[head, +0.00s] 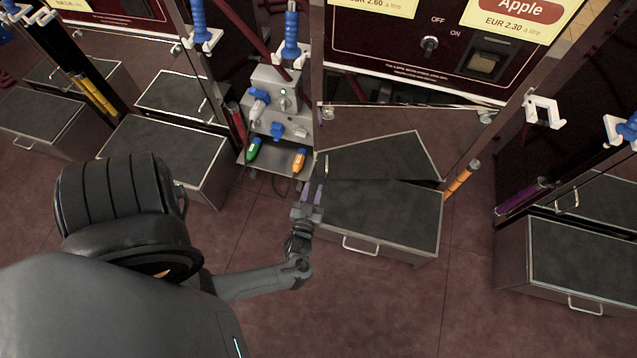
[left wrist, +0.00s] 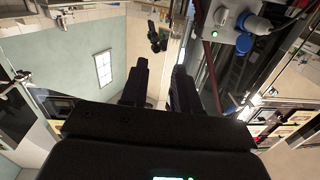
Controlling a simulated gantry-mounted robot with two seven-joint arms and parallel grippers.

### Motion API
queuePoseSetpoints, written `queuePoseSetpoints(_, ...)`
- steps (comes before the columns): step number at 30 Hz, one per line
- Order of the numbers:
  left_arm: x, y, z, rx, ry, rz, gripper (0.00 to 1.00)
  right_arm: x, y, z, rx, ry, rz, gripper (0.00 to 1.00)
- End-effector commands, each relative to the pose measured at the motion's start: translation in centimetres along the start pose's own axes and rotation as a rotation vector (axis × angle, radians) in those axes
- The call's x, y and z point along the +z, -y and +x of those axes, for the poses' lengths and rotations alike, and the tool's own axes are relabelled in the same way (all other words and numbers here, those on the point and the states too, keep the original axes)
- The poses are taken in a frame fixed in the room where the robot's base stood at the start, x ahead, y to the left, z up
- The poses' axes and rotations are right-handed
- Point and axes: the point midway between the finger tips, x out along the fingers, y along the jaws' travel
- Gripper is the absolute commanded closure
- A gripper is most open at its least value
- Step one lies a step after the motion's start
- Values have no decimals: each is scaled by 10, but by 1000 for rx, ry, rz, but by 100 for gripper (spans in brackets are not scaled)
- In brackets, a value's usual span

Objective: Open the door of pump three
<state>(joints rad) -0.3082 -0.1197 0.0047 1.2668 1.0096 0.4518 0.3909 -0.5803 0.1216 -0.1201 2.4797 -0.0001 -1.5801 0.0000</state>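The pump with the Apple sign (head: 520,10) stands at centre right; no pump number is readable. Its lower front is a mirror-like door (head: 385,128), which looks shut and reflects the floor and the step box. A small upright metal handle (head: 326,165) shows near the door's left edge. My left gripper (head: 311,190) is open and empty, its fingers pointing at the door just below and left of the handle. In the left wrist view, the two dark fingers (left wrist: 161,70) are apart with nothing between them. My right gripper is not in view.
A dark-topped step box (head: 385,215) with a front handle stands below the door, close to my left gripper. A grey socket unit (head: 278,105) with plugs and a shelf (head: 275,160) is left of the door. More pumps flank both sides. The front floor is clear.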

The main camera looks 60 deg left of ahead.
Motion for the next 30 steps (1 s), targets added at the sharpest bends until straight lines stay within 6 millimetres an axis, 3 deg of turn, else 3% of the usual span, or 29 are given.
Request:
queuePoseSetpoints(1,34,-6,0,-2,4,-5,70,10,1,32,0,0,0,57)
queuePoseSetpoints(3,53,-12,1,-5,6,-13,70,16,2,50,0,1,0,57)
queuePoseSetpoints(9,84,-25,5,-10,0,-39,70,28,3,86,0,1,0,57)
queuePoseSetpoints(20,95,-30,22,-10,-8,-49,70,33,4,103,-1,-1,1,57)
queuePoseSetpoints(30,95,-30,74,-9,-9,-49,70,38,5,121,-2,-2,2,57)
